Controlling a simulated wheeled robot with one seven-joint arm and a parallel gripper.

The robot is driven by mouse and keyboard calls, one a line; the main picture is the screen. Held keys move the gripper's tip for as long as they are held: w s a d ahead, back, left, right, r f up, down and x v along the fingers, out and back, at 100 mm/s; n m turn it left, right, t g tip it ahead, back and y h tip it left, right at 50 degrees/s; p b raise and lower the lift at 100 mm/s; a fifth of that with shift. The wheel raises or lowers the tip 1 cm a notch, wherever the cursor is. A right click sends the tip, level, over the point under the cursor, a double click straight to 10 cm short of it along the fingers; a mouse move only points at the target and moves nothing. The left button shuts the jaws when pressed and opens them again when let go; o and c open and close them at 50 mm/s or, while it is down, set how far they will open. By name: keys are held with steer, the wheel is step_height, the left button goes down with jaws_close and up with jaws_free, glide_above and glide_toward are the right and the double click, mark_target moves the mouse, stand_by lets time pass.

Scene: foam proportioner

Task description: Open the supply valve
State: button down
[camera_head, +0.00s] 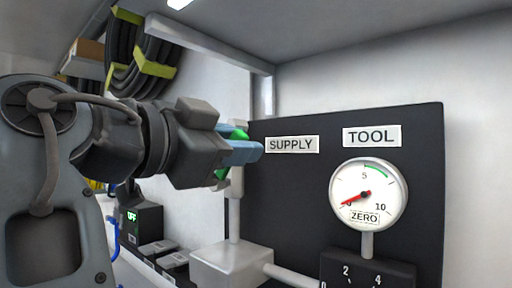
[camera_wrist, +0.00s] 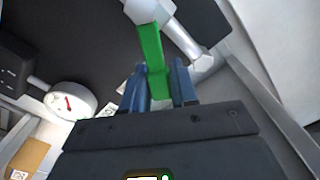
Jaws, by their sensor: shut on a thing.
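The supply valve's green handle (camera_wrist: 151,48) sits between the two blue fingers of my gripper (camera_wrist: 158,82) in the wrist view, and my gripper is shut on it. In the head view, my gripper (camera_head: 250,151) reaches in from the left, just left of the SUPPLY label (camera_head: 292,145). Only small parts of the green handle (camera_head: 238,133) show around the fingers there. The valve body is mostly hidden behind my gripper in the head view. A light grey pipe (camera_head: 235,215) runs down below it to a grey block (camera_head: 232,264).
A black panel (camera_head: 290,205) carries the TOOL label (camera_head: 372,136) and a round gauge (camera_head: 368,194), its red needle near 0. A black numbered dial box (camera_head: 368,270) is below. A box showing OFF (camera_head: 139,222) stands lower left. Coiled hoses (camera_head: 140,55) hang upper left.

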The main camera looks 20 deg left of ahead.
steer(key=a+n, duration=0.1)
steer(key=a+r+n+p, duration=0.1)
steer(key=n, duration=0.1)
steer(key=shift+w+n, duration=0.3)
steer(key=shift+w, duration=0.05)
steer(key=shift+w+a+n+p, duration=0.15)
steer(key=shift+a+n+p, duration=0.35)
steer(key=shift+n, duration=0.35)
steer(key=shift+w+a+n+p, duration=0.15)
steer(key=shift+a+n+p, duration=0.3)
steer(key=shift+n, duration=0.4)
steer(key=c, duration=1)
jaws_free()
steer(key=shift+o, duration=0.2)
